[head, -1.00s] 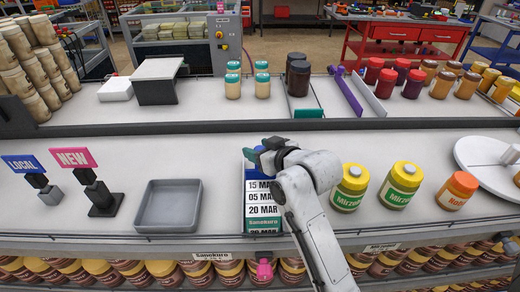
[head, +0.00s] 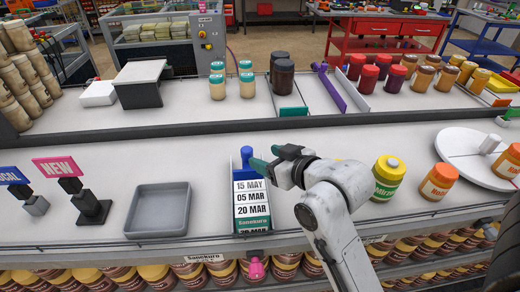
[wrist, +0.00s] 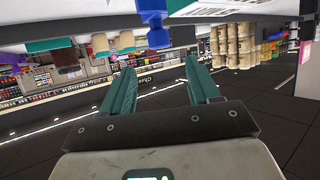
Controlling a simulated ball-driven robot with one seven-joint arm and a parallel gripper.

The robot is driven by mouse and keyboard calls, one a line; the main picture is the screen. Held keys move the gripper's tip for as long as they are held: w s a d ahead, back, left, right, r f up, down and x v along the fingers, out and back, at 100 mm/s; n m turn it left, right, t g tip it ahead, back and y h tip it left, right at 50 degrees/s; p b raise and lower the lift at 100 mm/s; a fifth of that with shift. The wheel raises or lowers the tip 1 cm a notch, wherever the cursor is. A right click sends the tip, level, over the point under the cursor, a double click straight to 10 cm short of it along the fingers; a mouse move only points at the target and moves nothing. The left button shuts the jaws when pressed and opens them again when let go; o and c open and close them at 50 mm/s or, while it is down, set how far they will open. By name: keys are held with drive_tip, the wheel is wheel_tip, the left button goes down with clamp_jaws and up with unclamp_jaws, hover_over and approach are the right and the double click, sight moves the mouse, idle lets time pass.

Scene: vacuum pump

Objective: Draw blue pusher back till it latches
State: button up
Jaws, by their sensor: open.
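The blue pusher (head: 246,153) stands upright at the back end of a narrow holder with white date cards (head: 252,197) on the front shelf. My gripper (head: 266,158) is open, with teal fingers, just right of the pusher and above the back of the cards. In the wrist view, the pusher (wrist: 156,25) shows as a blue block with a round knob, at the top of the picture. It lies above the gap between my open fingers (wrist: 159,70). Nothing is between the fingers, and I cannot tell whether either finger touches the pusher.
A grey tray (head: 158,210) and a pink NEW sign (head: 68,165) stand left of the holder. A yellow-lidded jar (head: 388,180) and a white turntable (head: 455,150) stand right of my arm. A dark ledge (head: 180,130) runs behind. The shelf between tray and holder is clear.

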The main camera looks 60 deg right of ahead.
drive_tip(key=shift+s+a+r+p, duration=0.15)
drive_tip(key=shift+s+r+p, duration=0.1)
drive_tip(key=shift+s+p, duration=0.2)
idle(0.5)
